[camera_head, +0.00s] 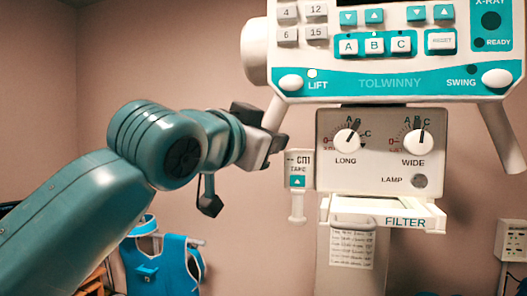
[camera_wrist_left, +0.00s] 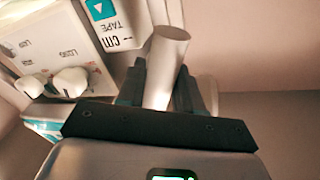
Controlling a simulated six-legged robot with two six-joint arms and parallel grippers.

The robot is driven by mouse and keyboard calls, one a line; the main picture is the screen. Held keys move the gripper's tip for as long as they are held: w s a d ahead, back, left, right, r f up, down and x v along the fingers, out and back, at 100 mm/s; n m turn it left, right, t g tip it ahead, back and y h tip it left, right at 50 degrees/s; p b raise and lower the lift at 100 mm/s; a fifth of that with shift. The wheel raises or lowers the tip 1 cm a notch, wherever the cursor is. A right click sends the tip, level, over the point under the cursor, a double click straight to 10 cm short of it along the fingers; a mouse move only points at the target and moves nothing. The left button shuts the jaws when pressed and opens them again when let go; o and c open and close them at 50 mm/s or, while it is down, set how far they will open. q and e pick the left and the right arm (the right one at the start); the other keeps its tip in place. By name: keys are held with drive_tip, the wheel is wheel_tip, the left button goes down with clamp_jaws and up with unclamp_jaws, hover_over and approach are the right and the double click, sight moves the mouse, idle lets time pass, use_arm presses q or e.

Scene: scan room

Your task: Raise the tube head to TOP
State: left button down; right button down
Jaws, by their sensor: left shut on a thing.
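The tube head (camera_head: 395,84) is a white and teal console at the upper right, marked TOLWINNY, with LIFT and SWING labels. A small lamp beside LIFT (camera_head: 312,73) is pale, and the one beside SWING (camera_head: 471,69) is dark. A white handle bar (camera_head: 276,112) slants down from its left side. My left gripper (camera_head: 272,142) is shut on the lower end of this left handle. In the left wrist view the white bar (camera_wrist_left: 166,55) stands between the two dark fingers. No TOP mark shows. My right gripper is not in view.
Below the console hang a collimator box (camera_head: 385,182) with LONG and WIDE knobs, a tape unit (camera_head: 298,170) and a FILTER tray (camera_head: 402,220). A right handle (camera_head: 502,140) is free. A blue apron (camera_head: 160,262) hangs at the lower left. A wall box (camera_head: 511,241) is at the right.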

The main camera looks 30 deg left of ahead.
sight(266, 117)
use_arm(q)
drive_tip(key=shift+r, duration=1.5)
drive_tip(key=c, duration=0.8)
unclamp_jaws()
drive_tip(key=shift+w, duration=0.1)
drive_tip(key=shift+c, duration=0.2)
drive_tip(key=shift+w+a+f, duration=0.1)
drive_tip(key=shift+w, duration=0.05)
drive_tip(key=s+b, duration=0.4)
drive_tip(key=s, duration=1.2)
drive_tip(key=shift+s, duration=0.15)
drive_tip(key=shift+d, duration=0.2)
